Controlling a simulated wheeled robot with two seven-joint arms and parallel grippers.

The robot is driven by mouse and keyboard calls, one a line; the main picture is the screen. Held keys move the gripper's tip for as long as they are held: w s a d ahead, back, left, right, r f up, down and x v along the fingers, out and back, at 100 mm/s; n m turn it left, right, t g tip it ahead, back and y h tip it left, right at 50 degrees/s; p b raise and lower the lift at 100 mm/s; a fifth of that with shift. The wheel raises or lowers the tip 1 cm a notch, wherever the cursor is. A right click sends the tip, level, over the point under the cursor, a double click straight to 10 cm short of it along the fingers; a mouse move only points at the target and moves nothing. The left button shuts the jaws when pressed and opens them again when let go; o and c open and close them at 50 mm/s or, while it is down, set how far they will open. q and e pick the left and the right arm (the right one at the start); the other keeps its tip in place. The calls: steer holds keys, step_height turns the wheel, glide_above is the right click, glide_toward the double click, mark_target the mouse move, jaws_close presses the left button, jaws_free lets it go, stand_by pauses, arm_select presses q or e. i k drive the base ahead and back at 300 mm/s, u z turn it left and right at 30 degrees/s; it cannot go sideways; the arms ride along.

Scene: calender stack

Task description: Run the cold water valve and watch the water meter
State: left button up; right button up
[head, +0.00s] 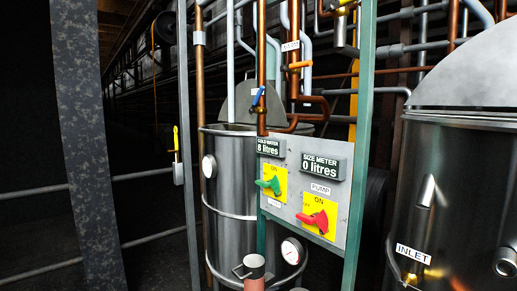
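The water meter (270,148) is a dark display on a grey panel, reading "COLD WATER 8 litres". Just below it, a green rotary handle (268,185) sits on a yellow plate marked ON. A blue lever (257,97) sits on a vertical copper pipe above the panel, with a small label beside it that is too small to read. I cannot tell which of these handles is the cold water valve. Neither of my grippers is in view, and nothing is touching the handles.
A second display (321,167) reads "SIZE METER 0 litres", above a red handle (313,220) on another yellow plate. A steel tank (230,190) stands behind the panel. A larger vessel (455,190) labelled INLET stands right. Green posts frame the panel; railings cross the dark left side.

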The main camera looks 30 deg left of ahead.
mark_target(251, 111)
steer(key=k, duration=0.65)
steer(key=u, duration=0.55)
steer(key=i, duration=1.1)
steer(key=z, duration=0.7)
